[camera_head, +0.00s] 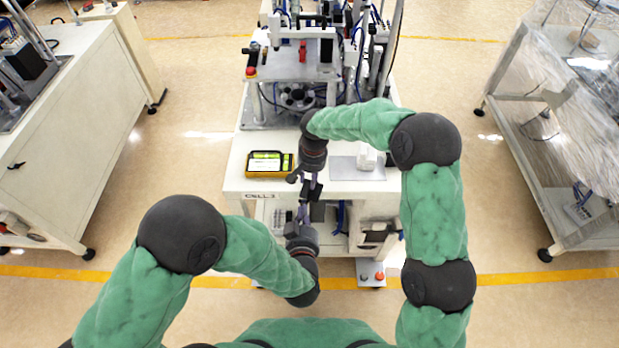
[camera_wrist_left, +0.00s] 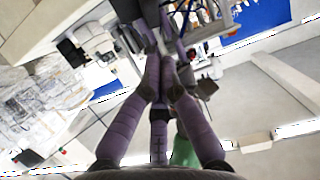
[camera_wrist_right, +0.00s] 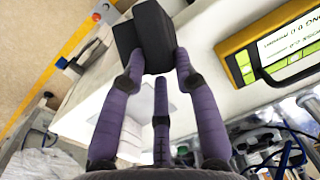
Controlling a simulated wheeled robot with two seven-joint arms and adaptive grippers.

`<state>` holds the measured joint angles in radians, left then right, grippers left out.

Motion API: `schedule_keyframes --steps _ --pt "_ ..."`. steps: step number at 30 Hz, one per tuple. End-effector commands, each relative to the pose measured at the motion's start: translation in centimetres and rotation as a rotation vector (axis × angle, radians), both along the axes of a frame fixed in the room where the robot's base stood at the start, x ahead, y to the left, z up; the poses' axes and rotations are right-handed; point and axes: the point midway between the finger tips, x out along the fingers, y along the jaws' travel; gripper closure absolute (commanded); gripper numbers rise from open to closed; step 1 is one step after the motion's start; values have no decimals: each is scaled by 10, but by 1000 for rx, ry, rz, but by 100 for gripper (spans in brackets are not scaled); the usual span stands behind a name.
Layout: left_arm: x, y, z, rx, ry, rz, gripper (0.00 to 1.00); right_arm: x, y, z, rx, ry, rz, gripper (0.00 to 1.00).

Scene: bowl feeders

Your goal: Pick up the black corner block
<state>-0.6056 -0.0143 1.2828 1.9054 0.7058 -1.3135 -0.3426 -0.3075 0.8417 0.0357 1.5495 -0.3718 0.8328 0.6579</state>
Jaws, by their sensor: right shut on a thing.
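The black corner block (camera_wrist_right: 155,32) is between the fingertips of my right gripper (camera_wrist_right: 154,68) in the right wrist view. That gripper is shut on it and holds it near the front edge of the white work table. In the head view the block (camera_head: 311,192) shows small and dark below my right gripper (camera_head: 312,180). My left gripper (camera_head: 303,212) is just below the block, with its fingers pointing up towards it. In the left wrist view its fingertips (camera_wrist_left: 159,55) are close together. I cannot tell whether they touch the block.
A yellow-framed display (camera_head: 268,164) lies on the white table (camera_head: 235,180), left of my right gripper. A white block (camera_head: 367,157) stands on a grey plate (camera_head: 345,172) to the right. The machine stands behind.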

Motion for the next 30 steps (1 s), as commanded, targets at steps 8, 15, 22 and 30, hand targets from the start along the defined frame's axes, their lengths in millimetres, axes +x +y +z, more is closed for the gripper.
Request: schedule_keyframes --steps 8,15,22,30 --pt "-22 0 7 0 0 0 100 1 0 1 1 -2 0 100" --pt "-24 1 7 -1 0 1 100 0 0 1 0 -1 0 100" --pt "-23 1 6 -3 9 2 100 0 0 1 0 0 0 100" --pt "-13 9 -29 -40 176 -13 100 0 0 1 0 0 0 100"
